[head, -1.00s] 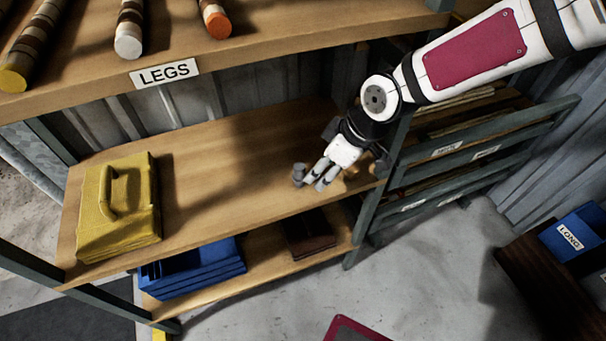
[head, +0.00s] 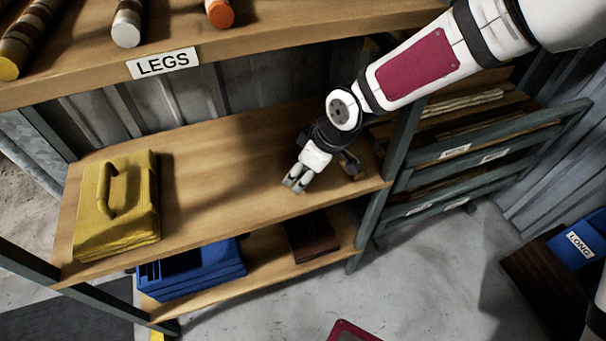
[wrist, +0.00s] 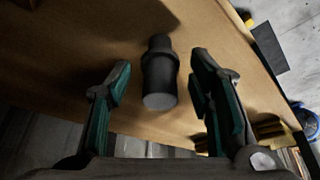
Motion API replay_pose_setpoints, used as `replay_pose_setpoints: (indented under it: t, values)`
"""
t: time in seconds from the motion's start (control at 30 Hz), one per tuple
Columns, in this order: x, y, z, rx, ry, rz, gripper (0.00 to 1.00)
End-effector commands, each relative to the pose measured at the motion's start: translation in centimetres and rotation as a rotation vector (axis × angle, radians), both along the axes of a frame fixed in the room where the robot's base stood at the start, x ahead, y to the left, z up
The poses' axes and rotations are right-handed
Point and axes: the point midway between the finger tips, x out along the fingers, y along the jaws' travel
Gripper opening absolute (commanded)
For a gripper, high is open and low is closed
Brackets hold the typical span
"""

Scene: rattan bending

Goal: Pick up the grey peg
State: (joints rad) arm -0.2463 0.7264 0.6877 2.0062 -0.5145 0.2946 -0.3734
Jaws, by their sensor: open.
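The grey peg (wrist: 159,75) is on the wooden shelf in the wrist view. It is dark, with a collar, a narrower end and a flat round end facing the camera. My gripper (wrist: 161,66) is open, with one finger on each side of the peg and visible gaps between. In the head view my gripper (head: 296,182) is low over the right part of the middle shelf (head: 225,190). I cannot make out the peg there; the gripper seems to hide it.
A yellow case (head: 130,215) with a handle stands at the shelf's left. The upper shelf, labelled LEGS (head: 163,63), holds striped rods. A green-grey post (head: 400,140) stands just right of my gripper. The shelf between case and gripper is clear.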

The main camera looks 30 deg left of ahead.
Motion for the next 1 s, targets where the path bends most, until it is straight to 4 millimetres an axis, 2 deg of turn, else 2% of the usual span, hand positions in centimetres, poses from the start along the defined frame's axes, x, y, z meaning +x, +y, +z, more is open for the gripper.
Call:
replay_pose_setpoints:
  t: [0.03, 0.07, 0.2, 0.23, 0.67, 0.77, 0.97, 1.0]
  values:
    - [0.0, 0.0, 0.0, 0.000, 0.000, 0.000, 0.48]
    - [0.0, 0.0, 0.0, 0.000, 0.000, 0.000, 0.44]
    - [0.0, 0.0, 0.0, 0.000, 0.000, 0.000, 0.12]
    - [0.0, 0.0, 0.0, 0.000, 0.000, 0.000, 0.09]
    - [0.0, 0.0, 0.4, 0.001, -0.001, 0.001, 0.09]
    - [0.1, 0.0, 1.2, 0.001, -0.003, 0.001, 0.09]
    - [0.1, 0.0, 3.9, 0.001, -0.003, -0.001, 0.09]
    - [-0.8, -0.3, 3.9, -0.002, -0.002, 0.005, 0.09]
